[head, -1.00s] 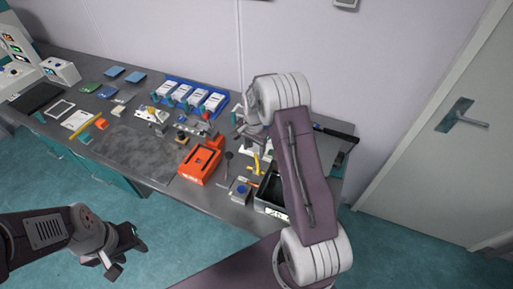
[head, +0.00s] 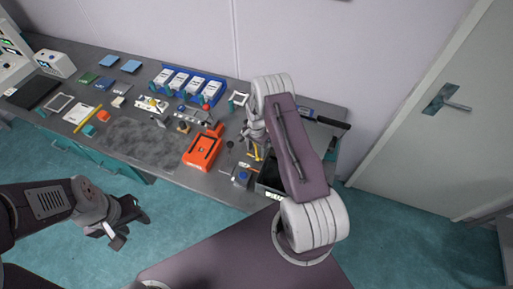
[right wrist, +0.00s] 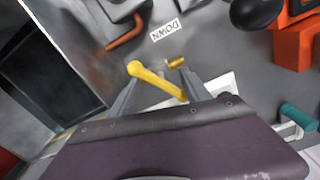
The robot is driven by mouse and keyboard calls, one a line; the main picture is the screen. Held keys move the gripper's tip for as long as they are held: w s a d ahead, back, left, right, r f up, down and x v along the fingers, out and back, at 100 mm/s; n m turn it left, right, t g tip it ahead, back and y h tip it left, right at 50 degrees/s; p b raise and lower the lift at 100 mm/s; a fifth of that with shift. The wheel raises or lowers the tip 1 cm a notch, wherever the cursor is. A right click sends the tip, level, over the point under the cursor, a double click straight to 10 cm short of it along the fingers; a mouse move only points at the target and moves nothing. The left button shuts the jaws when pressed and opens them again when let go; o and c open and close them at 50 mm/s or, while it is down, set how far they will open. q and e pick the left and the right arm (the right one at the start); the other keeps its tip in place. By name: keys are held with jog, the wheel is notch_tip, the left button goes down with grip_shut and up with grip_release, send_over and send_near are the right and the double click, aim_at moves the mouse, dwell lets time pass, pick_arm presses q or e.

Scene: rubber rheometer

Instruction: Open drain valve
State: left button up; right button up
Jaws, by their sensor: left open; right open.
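The likely drain valve handle is a yellow lever (right wrist: 155,80) with a rounded end, in the middle of the right wrist view. It also shows as a small yellow shape in the head view (head: 254,156). My right gripper (right wrist: 160,88) is open, with one finger on each side of the lever; I cannot tell whether either touches it. A small brass piece (right wrist: 176,62) is beside the right-hand finger. A label reading DOWN (right wrist: 165,30) appears upside down beyond the lever. My left gripper (head: 128,222) is open and empty, in front of the bench over the floor.
A black open tray (right wrist: 55,65) lies left of the lever. An orange-brown bent rod (right wrist: 125,32), a black knob (right wrist: 256,12) and an orange device (head: 202,150) are nearby. A teal handle (right wrist: 298,116) is at the right. A blue rack (head: 190,85) stands at the back.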

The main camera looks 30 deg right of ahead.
jog(key=shift+s+f, duration=0.15)
jog(key=shift+f, duration=0.15)
jog(key=shift+c, duration=0.5)
grip_shut()
dwell(0.6)
jog(key=shift+o, duration=0.5)
grip_release()
